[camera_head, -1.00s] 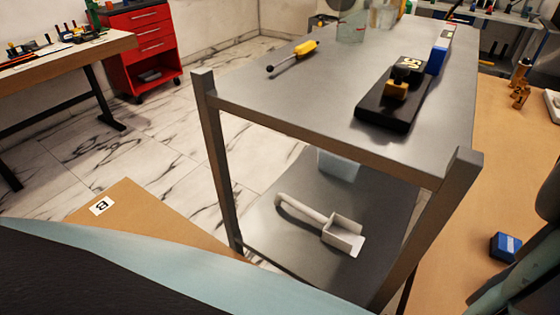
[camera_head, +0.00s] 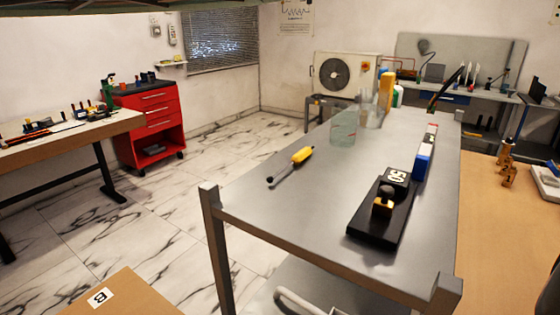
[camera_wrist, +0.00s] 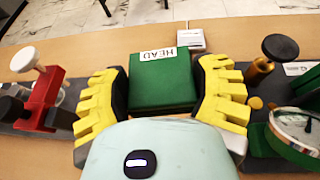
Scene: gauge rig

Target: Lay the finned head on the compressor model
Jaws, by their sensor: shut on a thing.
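The finned head (camera_wrist: 162,82) is a green block with a white label reading HEAD, seen in the wrist view. My gripper (camera_wrist: 163,80) has yellow ridged fingers with dark pads, shut on the head's left and right sides. The head's fins do not show from this angle, and its underside is hidden. I cannot pick out the compressor model in either view. My gripper is not in the head view.
A red fitting with a white knob (camera_wrist: 44,88) stands left of my gripper. A brass valve with a dark knob (camera_wrist: 265,62) and a round gauge (camera_wrist: 297,128) stand close on the right.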

